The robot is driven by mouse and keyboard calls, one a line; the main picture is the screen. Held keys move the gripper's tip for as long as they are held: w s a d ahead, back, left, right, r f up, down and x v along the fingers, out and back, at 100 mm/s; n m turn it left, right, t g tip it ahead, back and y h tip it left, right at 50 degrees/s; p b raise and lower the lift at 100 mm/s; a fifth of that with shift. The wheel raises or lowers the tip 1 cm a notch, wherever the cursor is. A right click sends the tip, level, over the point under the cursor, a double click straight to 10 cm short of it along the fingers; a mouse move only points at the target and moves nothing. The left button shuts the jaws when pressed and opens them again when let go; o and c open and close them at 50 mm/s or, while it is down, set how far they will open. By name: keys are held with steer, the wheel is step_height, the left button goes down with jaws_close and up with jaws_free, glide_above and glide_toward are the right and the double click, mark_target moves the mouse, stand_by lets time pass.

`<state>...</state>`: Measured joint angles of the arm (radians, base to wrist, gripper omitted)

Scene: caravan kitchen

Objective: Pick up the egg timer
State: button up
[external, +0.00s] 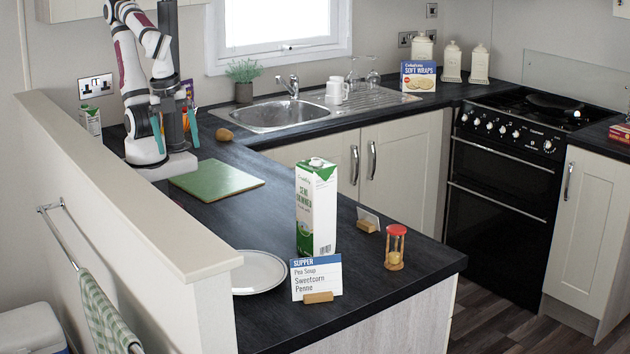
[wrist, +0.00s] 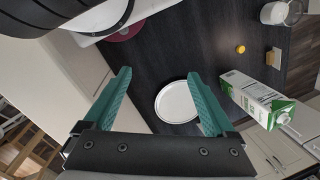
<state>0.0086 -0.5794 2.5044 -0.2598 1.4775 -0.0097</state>
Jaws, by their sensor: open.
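The egg timer (external: 396,247) is a small hourglass with a red top and pale orange sand. It stands upright near the front right corner of the dark worktop in the external view. I cannot make it out for certain in the wrist view. My gripper (external: 175,130) is far from it, at the back left beside my base. Its teal fingers also show in the wrist view (wrist: 160,92), spread wide apart with nothing between them in contact.
A milk carton (external: 316,208), a supper card (external: 316,278) and a small card holder (external: 367,222) stand left of the timer. A white plate (external: 262,284) and green board (external: 216,178) lie further left. The worktop edge (external: 452,266) is close on the timer's right.

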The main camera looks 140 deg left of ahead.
steer(key=w+a+r+n+t+y, duration=0.1)
steer(key=w+a+r+n+t, duration=0.2)
steer(key=w+a, duration=0.65)
steer(key=w+a+r+n+t+y, duration=0.15)
steer(key=w+a+t, duration=0.35)
steer(key=w+a, duration=0.5)
steer(key=w+a+r+n+t+y, duration=0.1)
steer(key=w+a+r+t+y, duration=0.2)
steer(key=w+a, duration=0.7)
steer(key=t+h, duration=0.4)
steer(key=h, duration=0.3)
glide_toward(393, 227)
steer(key=x, duration=1.1)
jaws_close()
